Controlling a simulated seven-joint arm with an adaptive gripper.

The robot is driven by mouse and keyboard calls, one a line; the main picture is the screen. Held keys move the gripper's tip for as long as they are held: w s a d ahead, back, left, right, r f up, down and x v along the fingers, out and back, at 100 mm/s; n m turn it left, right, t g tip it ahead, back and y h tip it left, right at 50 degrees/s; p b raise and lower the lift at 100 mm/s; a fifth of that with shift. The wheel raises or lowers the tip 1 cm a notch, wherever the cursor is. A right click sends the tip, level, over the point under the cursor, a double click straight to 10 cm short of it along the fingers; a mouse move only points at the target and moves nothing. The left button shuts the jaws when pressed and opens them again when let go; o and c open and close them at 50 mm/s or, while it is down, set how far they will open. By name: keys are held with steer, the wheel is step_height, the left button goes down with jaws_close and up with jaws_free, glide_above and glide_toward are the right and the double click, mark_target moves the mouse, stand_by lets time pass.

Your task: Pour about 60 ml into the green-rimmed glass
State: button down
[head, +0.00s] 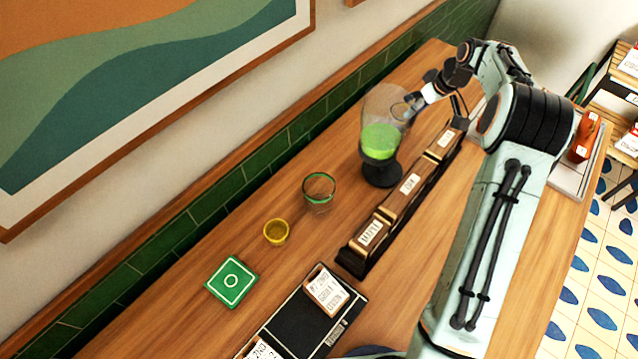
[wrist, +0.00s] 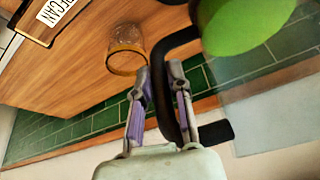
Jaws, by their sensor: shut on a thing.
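The green-rimmed glass (head: 319,192) stands upright on the counter in the head view and looks empty. A tall clear jug (head: 381,105) with bright green liquid in its lower part and a dark foot is upright behind it, to the right. I cannot tell whether its foot touches the counter. My gripper (head: 413,101) is at the jug's right side, shut on its black handle. In the wrist view the gripper's fingers (wrist: 157,82) flank the dark handle (wrist: 172,85), and the green liquid (wrist: 238,20) shows at the top right.
A yellow cup (head: 276,232) and a green coaster (head: 232,281) lie nearer. A row of labelled boxes (head: 390,205) runs right of the jug. A black tray (head: 300,325) with cards is in front. A clear tumbler (wrist: 127,50) shows in the wrist view. The tiled wall (head: 245,165) bounds the left.

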mark_target(410, 124)
step_height(410, 124, down, 5)
stand_by(0.3)
steer(key=shift+a+r, duration=0.1)
